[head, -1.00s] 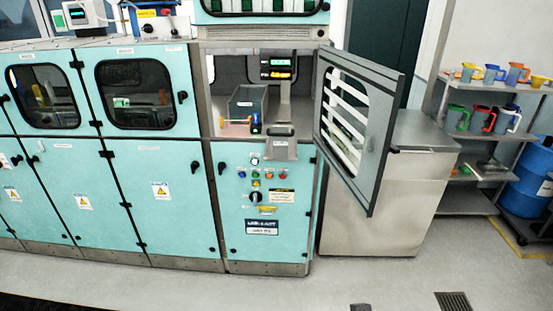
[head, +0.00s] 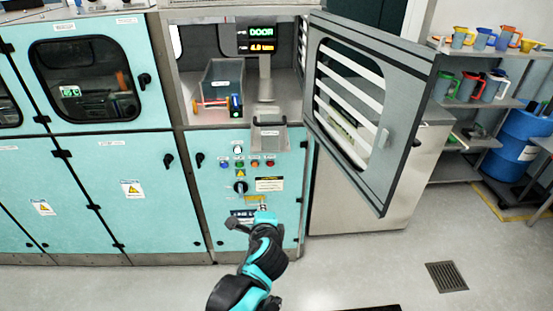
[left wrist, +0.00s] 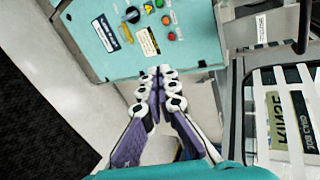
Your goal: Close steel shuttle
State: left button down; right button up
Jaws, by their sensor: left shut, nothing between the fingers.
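The open chamber (head: 185,100) of the teal machine holds a grey bin (head: 222,78) on a low carriage with a blue end block. A steel ledge (head: 269,138) juts from the chamber's front sill. I cannot tell which part is named the steel shuttle. My left gripper (head: 264,214) is shut and empty, in front of the lower panel and left of the door. In the left wrist view its fingertips (left wrist: 160,72) meet below the panel's buttons. My right gripper is not visible.
A control panel with buttons and a black knob (head: 240,187) sits below the chamber. A steel cabinet (head: 350,205) stands behind the door. Shelves with coloured jugs and a blue drum (head: 512,145) are at the right. The floor in front is clear, with a drain grate (head: 446,276).

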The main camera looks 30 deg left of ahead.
pick_arm(q)
jog(key=w+a+r+m+t+y, duration=0.25)
jog(key=w+m+t, duration=0.2)
jog(key=m, duration=0.75)
jog(key=m+b, duration=0.3)
jog(key=m, duration=0.1)
send_near(266, 152)
jog(key=x, duration=0.6)
jog(key=shift+w+a+f+t, duration=0.15)
jog(key=shift+w+a+t, duration=0.1)
jog(key=shift+w, duration=0.15)
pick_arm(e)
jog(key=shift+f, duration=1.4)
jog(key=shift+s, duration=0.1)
